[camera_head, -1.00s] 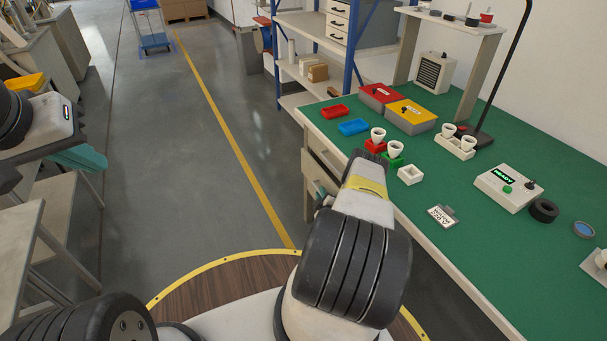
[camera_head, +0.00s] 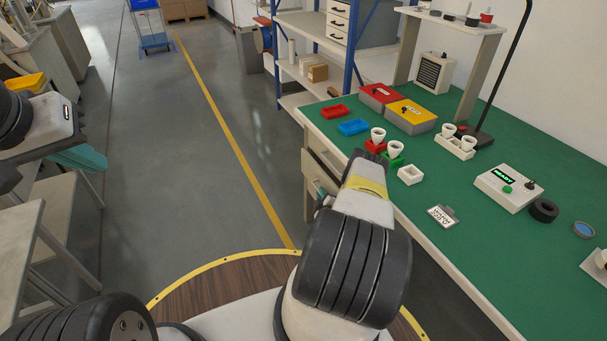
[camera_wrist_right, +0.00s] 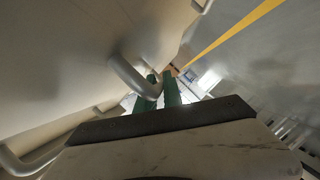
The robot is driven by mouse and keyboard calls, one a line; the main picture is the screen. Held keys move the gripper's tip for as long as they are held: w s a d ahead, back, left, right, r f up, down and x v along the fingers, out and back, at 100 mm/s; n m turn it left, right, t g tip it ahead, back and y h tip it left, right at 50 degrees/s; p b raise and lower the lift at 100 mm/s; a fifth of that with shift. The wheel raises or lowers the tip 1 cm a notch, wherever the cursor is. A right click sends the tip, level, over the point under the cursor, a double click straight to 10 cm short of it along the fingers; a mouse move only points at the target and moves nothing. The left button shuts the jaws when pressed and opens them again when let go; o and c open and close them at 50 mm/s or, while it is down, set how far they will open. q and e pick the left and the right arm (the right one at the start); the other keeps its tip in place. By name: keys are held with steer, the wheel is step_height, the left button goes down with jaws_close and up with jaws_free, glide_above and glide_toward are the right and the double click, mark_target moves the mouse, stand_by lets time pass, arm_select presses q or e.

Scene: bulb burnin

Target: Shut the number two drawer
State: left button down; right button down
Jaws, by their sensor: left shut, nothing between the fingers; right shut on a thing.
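The bench's drawer fronts (camera_head: 324,160) show below the left end of the green worktop, partly covered by my right arm. I cannot read a number on them. In the right wrist view a silver bar handle (camera_wrist_right: 128,75) stands out from a pale front, and a second handle (camera_wrist_right: 28,163) shows at the lower left. My right gripper (camera_wrist_right: 161,88) has green fingers, shut on the first handle near its bend. How far the drawer stands open cannot be told. My left gripper (camera_head: 80,158) is shut and empty at the left, away from the bench.
The green worktop (camera_head: 475,215) holds red and blue trays, lidded boxes, bulb holders and a control box (camera_head: 508,190). A blue-post shelf (camera_head: 352,45) stands behind the bench. The floor left of the bench, along the yellow line (camera_head: 235,140), is clear.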

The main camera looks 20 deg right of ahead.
mark_target(330, 191)
stand_by(0.7)
steer(key=shift+w+d, duration=0.1)
steer(key=shift+d, duration=2.05)
steer(key=c, duration=1.8)
jaws_free()
steer(key=shift+d, duration=0.1)
steer(key=shift+o, duration=0.2)
steer(key=v, duration=0.8)
steer(key=shift+w, duration=0.1)
steer(key=shift+f, duration=0.1)
